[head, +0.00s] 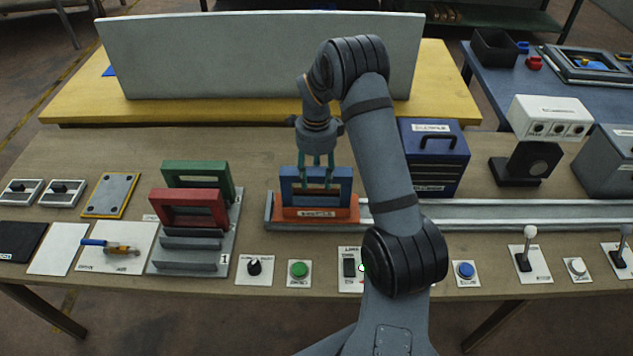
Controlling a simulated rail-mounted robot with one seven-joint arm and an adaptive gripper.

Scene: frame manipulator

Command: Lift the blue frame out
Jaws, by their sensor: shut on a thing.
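The blue frame (345,186) is upright in the orange holder (335,218), which sits on the grey rail. My gripper (317,186) points down at the blue frame from above, and its fingers are shut on the frame's top bar. The frame's lower edge meets the orange holder, and I cannot tell whether it is raised at all. My arm hides the area just right of the holder.
A grey rack (190,268) at the left holds a red frame (188,192) and a green frame (220,172). A blue cabinet (433,150) stands right of my arm. A tall grey panel (230,60) stands behind. Buttons and switches line the front edge.

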